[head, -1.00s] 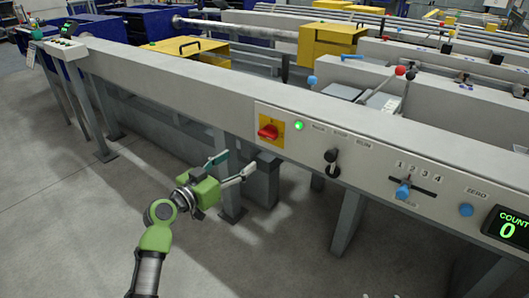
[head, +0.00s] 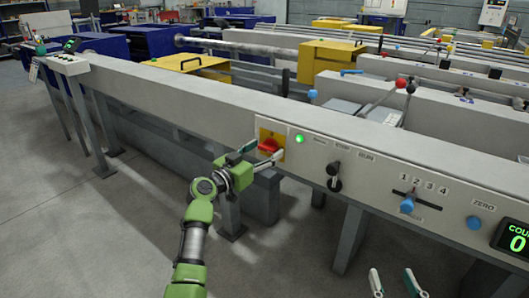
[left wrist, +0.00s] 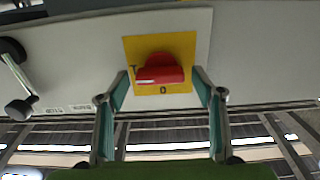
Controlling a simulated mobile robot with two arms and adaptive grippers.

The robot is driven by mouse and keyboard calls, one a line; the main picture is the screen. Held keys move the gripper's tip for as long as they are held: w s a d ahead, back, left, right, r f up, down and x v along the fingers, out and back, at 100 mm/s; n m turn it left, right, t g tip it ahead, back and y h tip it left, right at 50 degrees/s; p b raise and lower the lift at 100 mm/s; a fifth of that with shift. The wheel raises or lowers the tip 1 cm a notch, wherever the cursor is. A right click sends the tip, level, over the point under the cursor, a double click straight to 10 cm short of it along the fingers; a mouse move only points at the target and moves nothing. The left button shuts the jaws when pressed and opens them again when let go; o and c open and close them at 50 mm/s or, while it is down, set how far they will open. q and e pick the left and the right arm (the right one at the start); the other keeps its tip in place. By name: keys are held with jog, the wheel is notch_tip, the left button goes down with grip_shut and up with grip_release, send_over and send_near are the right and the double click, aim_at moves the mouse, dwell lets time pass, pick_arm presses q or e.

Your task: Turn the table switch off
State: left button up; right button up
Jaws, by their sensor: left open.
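The table switch is a red rotary handle (head: 268,146) on a yellow plate on the front panel of the long grey table. In the left wrist view the handle (left wrist: 160,70) lies roughly crosswise on its yellow plate (left wrist: 183,45), with a "0" mark below it. My left gripper (head: 264,153) is open in front of the switch. In the left wrist view its two fingertips stand either side of the handle, with gaps showing. My right gripper (head: 394,283) shows only its fingertips at the bottom edge, apart and empty.
A lit green lamp (head: 299,139), a black selector lever (head: 334,177), a blue slider knob (head: 407,205), a blue ZERO button (head: 474,223) and a COUNT display (head: 514,240) run rightward along the panel. Table legs stand below. The floor at left is clear.

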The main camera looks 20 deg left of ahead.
pick_arm(q)
jog(key=shift+w, duration=0.2)
jog(key=c, duration=1.1)
